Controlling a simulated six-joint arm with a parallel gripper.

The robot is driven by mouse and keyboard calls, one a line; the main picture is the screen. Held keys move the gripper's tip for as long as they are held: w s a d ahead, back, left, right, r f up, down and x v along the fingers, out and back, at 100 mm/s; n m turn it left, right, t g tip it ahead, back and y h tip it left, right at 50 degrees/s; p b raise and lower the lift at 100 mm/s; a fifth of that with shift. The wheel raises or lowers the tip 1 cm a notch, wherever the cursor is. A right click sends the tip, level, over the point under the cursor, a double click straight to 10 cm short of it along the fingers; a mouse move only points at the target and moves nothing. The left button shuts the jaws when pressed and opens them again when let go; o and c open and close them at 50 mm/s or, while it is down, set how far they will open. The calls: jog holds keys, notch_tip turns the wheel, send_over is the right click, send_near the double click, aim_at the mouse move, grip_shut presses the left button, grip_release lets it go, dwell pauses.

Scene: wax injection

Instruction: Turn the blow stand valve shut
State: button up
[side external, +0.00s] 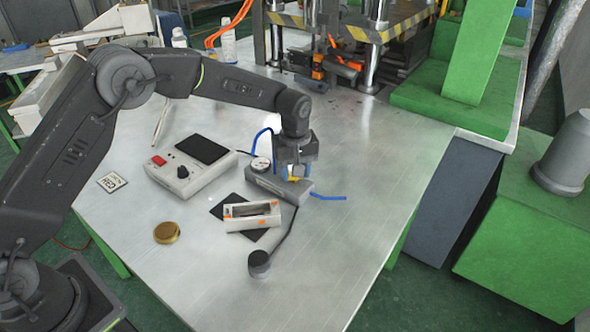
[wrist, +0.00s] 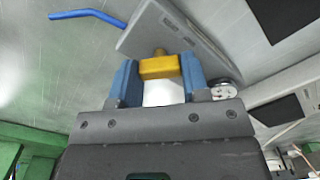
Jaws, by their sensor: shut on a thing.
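The blow stand (side external: 268,184) is a grey block on the metal table, with a round dial gauge (side external: 260,165) at its left end and blue hoses at both ends. It also shows in the wrist view (wrist: 170,28), with the gauge (wrist: 224,91) at its right. The yellow valve handle (wrist: 159,67) sits on a brass stem beside the stand's body. My gripper (wrist: 160,76) points down at the stand, its blue fingers on either side of the handle and closed against it. In the side view my gripper (side external: 294,170) hides most of the handle; its exact angle is hard to tell.
A controller box (side external: 190,165) with a black screen stands left of the stand. A white-and-orange framed part (side external: 252,216) lies on a dark mat (side external: 228,204) in front. A brass disc (side external: 166,232) and a black cylinder (side external: 259,263) are nearer. The table's right side is clear.

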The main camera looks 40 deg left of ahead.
jog(key=shift+m, duration=0.6)
jog(key=o, duration=0.9)
notch_tip(320, 180, up, 14)
jog(key=shift+f, duration=0.1)
